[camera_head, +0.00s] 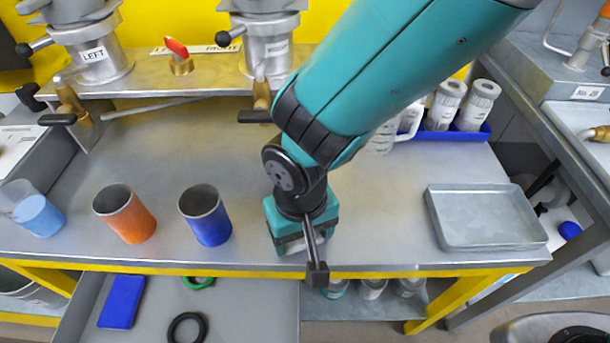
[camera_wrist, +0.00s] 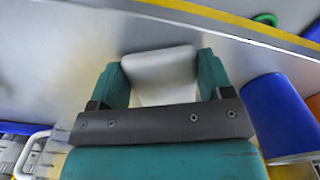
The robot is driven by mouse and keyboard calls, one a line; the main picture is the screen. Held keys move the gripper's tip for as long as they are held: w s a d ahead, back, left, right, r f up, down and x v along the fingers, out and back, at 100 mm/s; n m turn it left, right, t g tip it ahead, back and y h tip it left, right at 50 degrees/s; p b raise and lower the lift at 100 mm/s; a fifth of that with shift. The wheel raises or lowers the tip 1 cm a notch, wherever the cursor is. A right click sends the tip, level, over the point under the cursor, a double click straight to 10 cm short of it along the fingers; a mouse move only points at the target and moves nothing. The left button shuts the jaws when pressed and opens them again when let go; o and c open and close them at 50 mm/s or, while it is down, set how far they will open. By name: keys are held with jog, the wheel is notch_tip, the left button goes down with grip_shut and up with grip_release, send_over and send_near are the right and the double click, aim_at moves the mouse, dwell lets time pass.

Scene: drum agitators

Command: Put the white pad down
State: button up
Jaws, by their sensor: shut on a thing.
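The white pad (camera_wrist: 160,75) is between the two green fingers of my gripper (camera_wrist: 162,80) in the wrist view. My gripper is shut on it. In the head view my gripper (camera_head: 300,237) points down over the front part of the metal bench (camera_head: 370,200), right of the blue cup (camera_head: 206,215). There the pad is mostly hidden by my gripper. I cannot tell whether the pad touches the bench top.
An orange cup (camera_head: 125,214) and a glass with blue liquid (camera_head: 38,215) stand further left. A metal tray (camera_head: 485,217) lies at the right. Bare bench lies between my gripper and the tray. An open drawer (camera_head: 245,310) is below the front edge.

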jog(key=shift+f, duration=0.2)
jog(key=o, duration=0.4)
jog(key=shift+f, duration=0.1)
jog(key=o, duration=0.5)
notch_tip(320, 180, up, 12)
jog(key=r+p, duration=0.1)
jog(key=s+d+r+n+y, duration=0.1)
jog(key=d+r, duration=0.3)
jog(key=d, duration=0.4)
jog(key=s+d+r+n+y, duration=0.1)
jog(key=s+d+r+y, duration=0.2)
jog(key=d, duration=0.6)
jog(key=shift+s+d+r, duration=0.15)
jog(key=shift+s+r, duration=0.15)
jog(key=shift+r, duration=0.45)
